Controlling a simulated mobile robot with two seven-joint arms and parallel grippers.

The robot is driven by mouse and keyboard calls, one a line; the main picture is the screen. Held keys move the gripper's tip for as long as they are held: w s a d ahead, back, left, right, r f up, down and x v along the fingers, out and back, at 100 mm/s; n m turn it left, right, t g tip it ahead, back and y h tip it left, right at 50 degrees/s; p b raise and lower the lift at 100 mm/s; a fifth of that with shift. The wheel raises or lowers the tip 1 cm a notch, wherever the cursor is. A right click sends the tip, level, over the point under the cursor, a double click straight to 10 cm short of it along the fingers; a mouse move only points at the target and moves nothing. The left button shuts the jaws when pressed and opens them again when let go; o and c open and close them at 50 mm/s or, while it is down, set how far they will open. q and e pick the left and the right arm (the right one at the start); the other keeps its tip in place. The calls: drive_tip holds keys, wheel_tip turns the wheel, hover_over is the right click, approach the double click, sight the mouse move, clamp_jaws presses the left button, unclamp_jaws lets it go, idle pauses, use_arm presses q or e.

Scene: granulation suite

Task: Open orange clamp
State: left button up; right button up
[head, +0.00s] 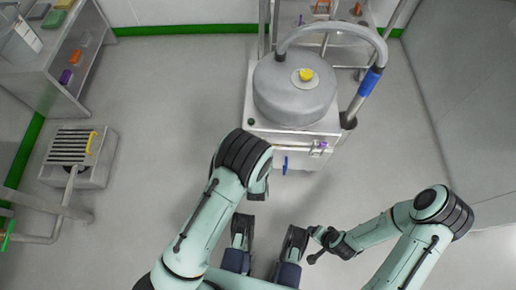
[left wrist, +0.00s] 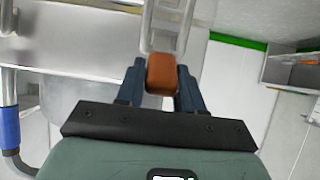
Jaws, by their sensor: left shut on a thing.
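In the left wrist view my left gripper (left wrist: 161,68) is shut on an orange block-shaped piece, the orange clamp (left wrist: 161,82). Its dark blue fingers press on both sides of it. A pale metal loop or frame (left wrist: 165,25) rises just beyond the clamp; whether they touch is unclear. In the head view I cannot make out the left gripper or the held clamp, with my left arm bent low in the middle. The end of my right arm, with my right gripper (head: 318,244), is at the lower right, away from the equipment; its jaws are too small to read.
A round grey vessel (head: 293,90) with a yellow knob stands on a pale cabinet, with a hose and blue grip (head: 369,82) at its right. Open floor lies between.

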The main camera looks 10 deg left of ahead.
drive_tip(key=shift+s+f, duration=0.1)
drive_tip(key=shift+s, duration=0.05)
idle(0.3)
use_arm(q)
drive_tip(key=o, duration=1)
drive_tip(key=shift+c, duration=0.2)
drive_tip(key=p+v, duration=0.3)
drive_tip(key=v, duration=1)
drive_tip(key=shift+s, duration=0.2)
use_arm(e)
drive_tip(key=r, duration=0.1)
drive_tip(key=a+r, duration=0.1)
drive_tip(key=r, duration=0.1)
drive_tip(key=a+r, duration=0.1)
drive_tip(key=r, duration=0.1)
drive_tip(key=shift+w+r, duration=0.1)
drive_tip(key=shift+w, duration=0.25)
